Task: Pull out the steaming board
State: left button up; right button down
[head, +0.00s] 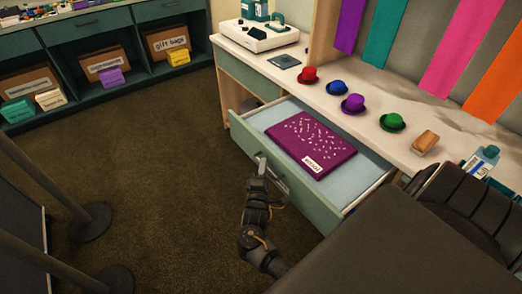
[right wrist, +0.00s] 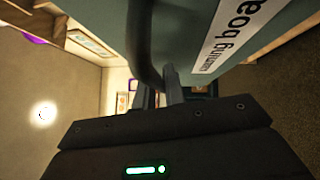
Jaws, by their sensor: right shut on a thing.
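The drawer (head: 344,202) under the white counter is open, and its label, partly cut off in the right wrist view (right wrist: 236,30), reads "...aming boa...". A purple board (head: 312,143) with white marks and a small white tag lies flat inside it. My right gripper (head: 261,166) is shut on the dark bar handle (head: 280,184) at the drawer front. The handle also shows in the right wrist view (right wrist: 138,45), close against the fingers. My left gripper is not in view.
Red, blue, purple and green small hats (head: 353,103) stand along the counter, with a wooden-backed brush (head: 425,142) and a bottle (head: 480,162) at right. Dark post bases (head: 90,222) stand at left. The brown carpet (head: 160,150) before the drawer is clear.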

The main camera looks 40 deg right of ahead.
jog(key=shift+a, duration=0.2)
dwell(0.3)
jog(key=c, duration=1.5)
grip_release()
jog(key=shift+a, duration=0.1)
